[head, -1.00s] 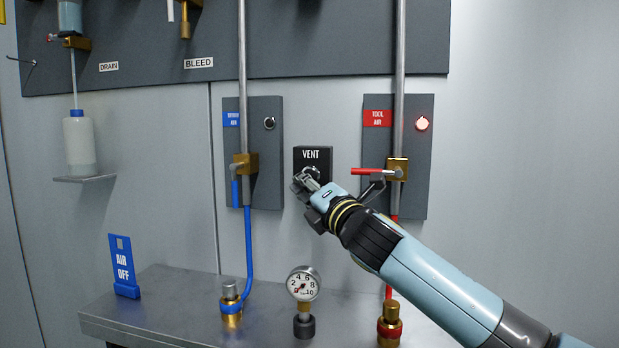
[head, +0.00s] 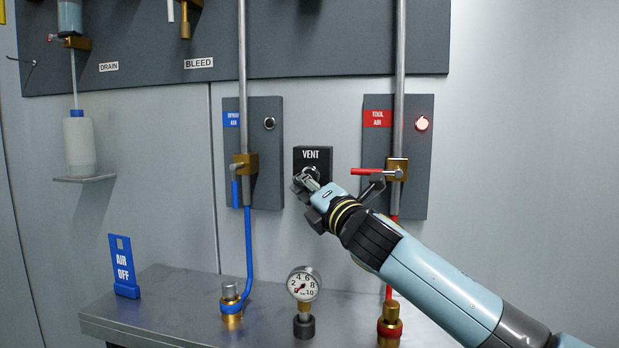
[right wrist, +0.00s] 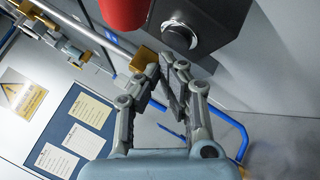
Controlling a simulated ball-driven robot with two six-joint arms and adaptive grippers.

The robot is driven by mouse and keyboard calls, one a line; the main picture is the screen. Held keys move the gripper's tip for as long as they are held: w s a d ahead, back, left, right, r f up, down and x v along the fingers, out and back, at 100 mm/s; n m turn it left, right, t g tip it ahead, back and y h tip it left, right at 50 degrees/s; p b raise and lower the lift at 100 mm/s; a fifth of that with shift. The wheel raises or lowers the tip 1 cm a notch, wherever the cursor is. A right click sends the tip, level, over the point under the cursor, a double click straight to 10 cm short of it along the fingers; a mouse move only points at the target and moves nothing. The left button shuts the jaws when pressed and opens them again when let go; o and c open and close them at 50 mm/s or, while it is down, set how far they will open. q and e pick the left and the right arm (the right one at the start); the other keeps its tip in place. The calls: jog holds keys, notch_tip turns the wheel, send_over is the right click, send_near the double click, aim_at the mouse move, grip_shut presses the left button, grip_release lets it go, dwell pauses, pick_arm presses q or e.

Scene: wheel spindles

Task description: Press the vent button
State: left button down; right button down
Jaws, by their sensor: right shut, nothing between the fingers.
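The vent button is a round metal-rimmed button on a black box labelled VENT (head: 312,155), fixed to the grey wall. My right gripper (head: 307,181) is at the lower part of this box and partly covers the button. In the right wrist view the button (right wrist: 181,37) shows as a dark disc in a silver ring, just beyond the fingertips. There my right gripper (right wrist: 169,68) is shut and empty. The tips look very close to the button; I cannot tell whether they touch. My left gripper is not in view.
The red-handled valve (head: 397,169) on the TOOL AIR panel stands close right of my gripper. A blue-handled valve (head: 245,164) is to the left. Below, a pressure gauge (head: 303,283) and an AIR OFF sign (head: 123,265) stand on the metal shelf (head: 180,290).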

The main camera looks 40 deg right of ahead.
jog(key=shift+w+d, duration=0.25)
jog(key=shift+w+d+r, duration=0.1)
jog(key=shift+d+r, duration=0.05)
jog(key=shift+r, duration=0.45)
dwell(1.1)
jog(key=shift+f, duration=0.25)
dwell(0.4)
jog(key=s+a, duration=0.1)
jog(key=s+a+p, duration=0.1)
jog(key=s+a, duration=0.1)
jog(key=shift+s+a+f, duration=0.15)
jog(key=shift+a+f, duration=0.2)
jog(key=shift+a, duration=0.05)
dwell(0.8)
